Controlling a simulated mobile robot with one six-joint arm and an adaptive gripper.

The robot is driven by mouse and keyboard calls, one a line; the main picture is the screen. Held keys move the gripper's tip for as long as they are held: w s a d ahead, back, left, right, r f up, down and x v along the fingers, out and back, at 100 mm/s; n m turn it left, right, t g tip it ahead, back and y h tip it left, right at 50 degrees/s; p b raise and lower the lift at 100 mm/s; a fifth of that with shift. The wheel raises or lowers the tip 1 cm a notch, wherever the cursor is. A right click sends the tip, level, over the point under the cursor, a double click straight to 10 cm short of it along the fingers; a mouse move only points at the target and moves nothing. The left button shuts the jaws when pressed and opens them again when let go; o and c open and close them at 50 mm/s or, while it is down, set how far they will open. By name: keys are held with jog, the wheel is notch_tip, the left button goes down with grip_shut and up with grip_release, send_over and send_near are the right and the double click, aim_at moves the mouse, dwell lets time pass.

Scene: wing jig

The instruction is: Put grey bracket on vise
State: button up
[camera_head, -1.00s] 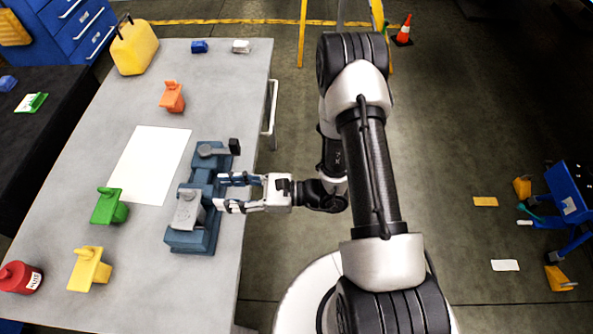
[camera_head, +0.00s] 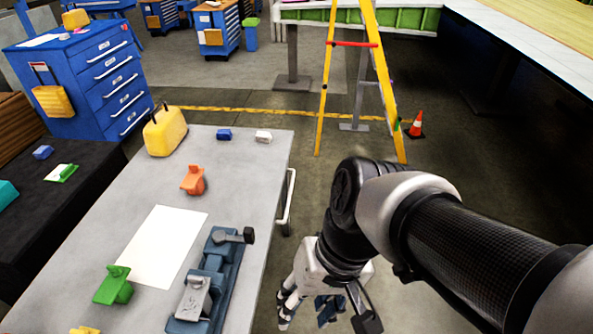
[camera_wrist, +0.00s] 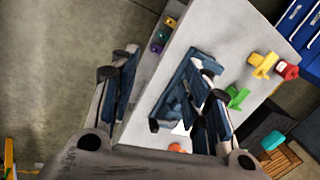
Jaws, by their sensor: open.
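The grey bracket (camera_head: 193,297) sits on the near end of the blue vise (camera_head: 222,262), at the right side of the grey table in the head view. The vise also shows between and behind my fingers in the wrist view (camera_wrist: 171,97); the bracket cannot be made out clearly there. My gripper (camera_head: 306,308) is open and empty, off the table's right edge, to the right of the vise and apart from it. It also shows in the wrist view (camera_wrist: 170,80), with its two fingers spread wide.
On the table (camera_head: 250,160) are a white sheet (camera_head: 165,245), a green bracket (camera_head: 114,286), an orange bracket (camera_head: 193,180), a yellow can (camera_head: 165,132) and small blue and white blocks. A handle (camera_head: 290,200) sticks out at the table's right edge. A yellow ladder (camera_head: 385,80) stands behind.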

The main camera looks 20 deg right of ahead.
jog(key=d+r+n+t+h, duration=0.1)
jog(key=d+r+t+h, duration=0.2)
jog(key=d+r+t, duration=0.1)
jog(key=shift+w+d+r+n, duration=0.3)
jog(key=shift+w+d+r, duration=0.15)
jog(key=shift+d, duration=0.3)
jog(key=shift+c, duration=0.5)
